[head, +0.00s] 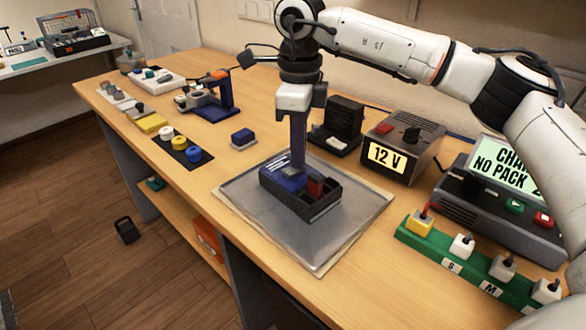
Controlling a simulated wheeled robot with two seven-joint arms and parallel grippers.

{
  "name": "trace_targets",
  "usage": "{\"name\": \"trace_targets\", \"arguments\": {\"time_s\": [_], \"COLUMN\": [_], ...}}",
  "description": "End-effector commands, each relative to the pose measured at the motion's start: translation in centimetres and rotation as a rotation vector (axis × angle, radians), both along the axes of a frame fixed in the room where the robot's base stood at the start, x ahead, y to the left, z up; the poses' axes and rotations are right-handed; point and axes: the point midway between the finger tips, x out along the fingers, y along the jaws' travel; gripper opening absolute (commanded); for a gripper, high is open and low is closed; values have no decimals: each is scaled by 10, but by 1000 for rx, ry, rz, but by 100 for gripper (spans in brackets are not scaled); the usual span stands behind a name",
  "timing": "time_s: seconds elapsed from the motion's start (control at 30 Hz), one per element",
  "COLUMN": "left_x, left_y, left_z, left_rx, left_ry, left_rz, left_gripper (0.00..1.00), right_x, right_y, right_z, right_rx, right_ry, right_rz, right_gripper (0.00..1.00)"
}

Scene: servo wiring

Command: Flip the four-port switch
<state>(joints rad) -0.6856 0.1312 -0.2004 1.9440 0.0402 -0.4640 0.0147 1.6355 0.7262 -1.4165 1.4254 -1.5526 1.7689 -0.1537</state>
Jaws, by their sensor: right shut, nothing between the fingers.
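A dark box (325,207) with a red rocker-like part (315,187) and a blue part sits on the grey mat (250,205). It may be the four-port switch, but I cannot read a label on it. My right gripper (297,172) points straight down over the blue part, left of the red part. It is shut with nothing held. The fingertips hide part of the box, and I cannot tell whether they touch it. The position of the red part is too small to tell. My left gripper is not in view.
Right of the mat are a 12 V supply (403,145), a charger with a lit screen (502,215) and a green strip (440,250) with several plugs.

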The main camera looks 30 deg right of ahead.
Motion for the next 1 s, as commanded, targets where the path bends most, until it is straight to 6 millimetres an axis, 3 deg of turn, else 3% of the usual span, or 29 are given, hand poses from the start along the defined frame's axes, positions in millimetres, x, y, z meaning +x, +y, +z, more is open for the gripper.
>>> {"name": "trace_targets", "arguments": {"time_s": [0.13,0.8,1.0], "left_x": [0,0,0], "left_y": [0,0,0], "left_z": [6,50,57], "left_rx": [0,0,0], "left_ry": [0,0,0], "left_rz": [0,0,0], "left_gripper": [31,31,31], "right_x": [-1,-1,-1], "right_y": [0,0,0], "right_z": [3,60,69], "right_rx": [-1,-2,-2], "right_ry": [8,4,4], "right_rz": [1,1,1], "right_gripper": [0,0,0]}}
